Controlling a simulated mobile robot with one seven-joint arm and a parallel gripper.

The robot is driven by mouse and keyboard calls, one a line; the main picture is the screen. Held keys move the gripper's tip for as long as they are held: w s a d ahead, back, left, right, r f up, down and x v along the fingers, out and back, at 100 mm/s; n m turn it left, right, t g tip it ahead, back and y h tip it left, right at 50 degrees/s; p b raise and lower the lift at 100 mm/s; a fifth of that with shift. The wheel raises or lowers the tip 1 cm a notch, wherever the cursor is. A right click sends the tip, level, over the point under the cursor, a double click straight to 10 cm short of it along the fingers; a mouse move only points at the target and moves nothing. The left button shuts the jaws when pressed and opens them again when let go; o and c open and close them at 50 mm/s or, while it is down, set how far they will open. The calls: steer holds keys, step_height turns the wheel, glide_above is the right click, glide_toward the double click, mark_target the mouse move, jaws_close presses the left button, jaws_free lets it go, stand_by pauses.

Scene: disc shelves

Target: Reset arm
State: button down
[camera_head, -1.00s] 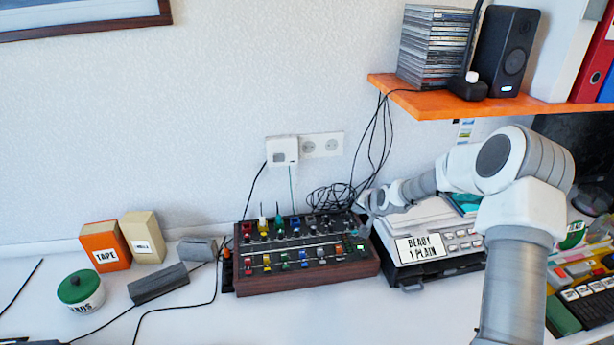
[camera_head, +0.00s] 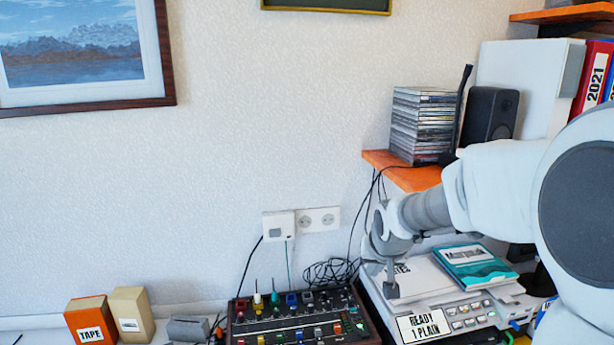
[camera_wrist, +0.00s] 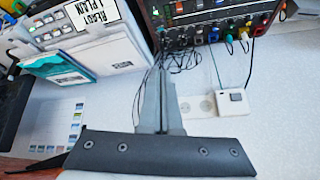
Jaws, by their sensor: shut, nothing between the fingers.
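My gripper (camera_head: 391,287) is at the end of my arm, in front of the printer-like machine (camera_head: 464,312) labelled "READY 1 PLAIN", in the head view. Its fingers also show in the wrist view (camera_wrist: 160,90), close together with nothing between them. In the wrist view the wall, outlets and cables lie beyond the fingers. My arm covers much of the right side of the head view.
A control box with coloured knobs (camera_head: 297,322) stands left of the machine. A teal booklet (camera_head: 474,266) lies on the machine. An orange shelf (camera_head: 412,178) holds stacked disc cases (camera_head: 421,125) and a speaker (camera_head: 489,116). Loose black cables (camera_head: 331,270) hang by the wall.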

steer(key=s+r, duration=0.3)
steer(key=s, duration=1.1)
steer(key=s+r+n+g, duration=0.1)
steer(key=s+r, duration=0.2)
steer(key=s, duration=1.1)
steer(key=shift+s+r+n, duration=0.2)
steer(key=shift+r+n, duration=0.1)
